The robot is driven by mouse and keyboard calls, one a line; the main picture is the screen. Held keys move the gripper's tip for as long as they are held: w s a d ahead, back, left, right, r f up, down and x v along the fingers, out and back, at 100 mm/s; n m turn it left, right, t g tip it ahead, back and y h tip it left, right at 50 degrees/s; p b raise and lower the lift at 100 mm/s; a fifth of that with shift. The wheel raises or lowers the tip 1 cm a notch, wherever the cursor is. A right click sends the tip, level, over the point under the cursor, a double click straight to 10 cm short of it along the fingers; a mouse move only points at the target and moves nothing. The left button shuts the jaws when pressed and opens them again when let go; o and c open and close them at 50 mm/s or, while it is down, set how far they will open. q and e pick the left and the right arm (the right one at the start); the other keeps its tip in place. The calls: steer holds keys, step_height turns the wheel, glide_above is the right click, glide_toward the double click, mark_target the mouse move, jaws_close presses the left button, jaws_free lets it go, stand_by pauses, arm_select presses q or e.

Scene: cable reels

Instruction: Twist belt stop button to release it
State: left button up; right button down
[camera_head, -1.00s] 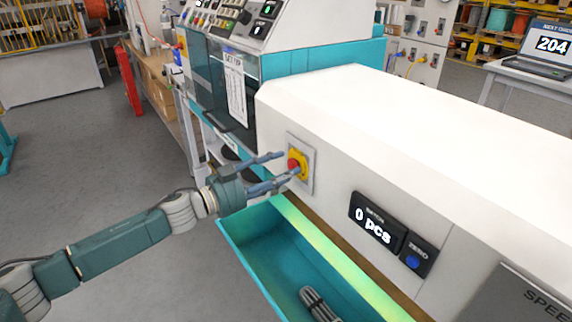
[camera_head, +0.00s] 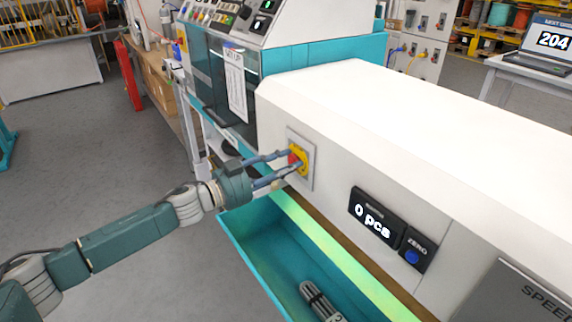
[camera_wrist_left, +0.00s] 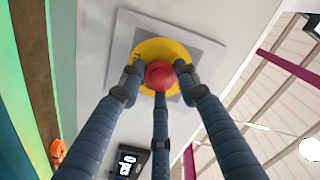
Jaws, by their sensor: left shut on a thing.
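The belt stop button is a red knob (camera_head: 293,158) on a yellow round base (camera_head: 303,158), set on a grey plate on the white front of the machine. It also shows in the left wrist view as a red knob (camera_wrist_left: 160,75) on a yellow disc (camera_wrist_left: 161,49). My left gripper (camera_head: 292,160) reaches it from the left. In the left wrist view its fingers (camera_wrist_left: 159,80) close around the red knob, one on each side and one below it. The contact surfaces are partly hidden by the fingertips. My right gripper is not in view.
A counter display (camera_head: 372,216) reading 0 pcs and a blue zero button (camera_head: 412,256) are to the right. A control cabinet (camera_head: 225,85) stands behind.

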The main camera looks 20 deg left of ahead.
arm_select(q)
steer(key=shift+m, duration=3.8)
steer(key=o, duration=1.2)
steer(key=v, duration=1.2)
